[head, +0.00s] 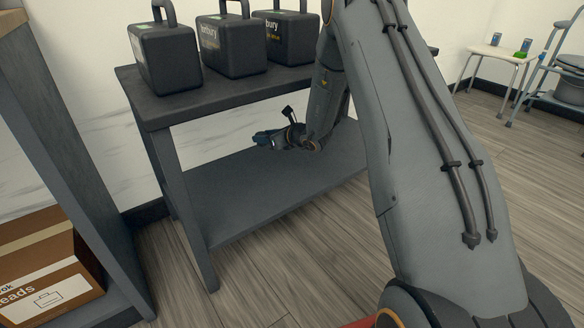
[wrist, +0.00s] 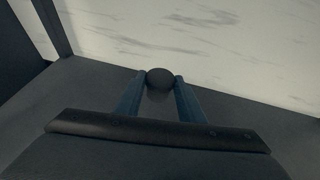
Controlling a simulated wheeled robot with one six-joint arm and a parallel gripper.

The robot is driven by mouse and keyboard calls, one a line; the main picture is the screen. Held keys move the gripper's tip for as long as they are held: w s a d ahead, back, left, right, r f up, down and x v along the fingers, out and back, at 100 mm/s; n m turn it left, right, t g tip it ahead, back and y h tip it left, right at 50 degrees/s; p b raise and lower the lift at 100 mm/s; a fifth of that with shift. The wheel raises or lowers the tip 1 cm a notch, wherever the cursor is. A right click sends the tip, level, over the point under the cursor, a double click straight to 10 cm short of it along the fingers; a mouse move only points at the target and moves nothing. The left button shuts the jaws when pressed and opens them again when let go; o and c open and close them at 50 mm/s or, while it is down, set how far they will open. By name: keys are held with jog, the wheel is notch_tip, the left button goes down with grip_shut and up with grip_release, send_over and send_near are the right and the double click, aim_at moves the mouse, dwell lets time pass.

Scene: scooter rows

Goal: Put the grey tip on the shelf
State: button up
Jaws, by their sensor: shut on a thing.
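My gripper (wrist: 160,84) is shut on the grey tip (wrist: 159,78), a dark rounded piece held between its two blue fingers in the wrist view. In the head view my gripper (head: 262,138) reaches under the tabletop of the dark table, above its lower shelf (head: 260,190). The lower shelf is grey, flat and bare. In the wrist view the shelf (wrist: 245,112) lies below the fingers, with a pale marbled wall behind. I cannot tell whether the tip touches the shelf. The tip cannot be made out in the head view.
Several black cases, one of them a case (head: 165,58) at the left, stand on the tabletop (head: 165,108) above my gripper. The table's front leg (head: 187,210) is to the left. A cardboard box (head: 45,265) sits in a rack at left. A white stool (head: 497,52) stands far right.

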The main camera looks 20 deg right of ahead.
notch_tip(320, 180, down, 10)
jog(key=b, duration=0.5)
jog(key=shift+w+b, duration=0.1)
jog(key=shift+b, duration=0.2)
jog(key=shift+f, duration=0.2)
jog(key=o, duration=1.1)
jog(key=shift+r, duration=0.25)
jog(key=p+v, duration=0.6)
jog(key=v, duration=0.6)
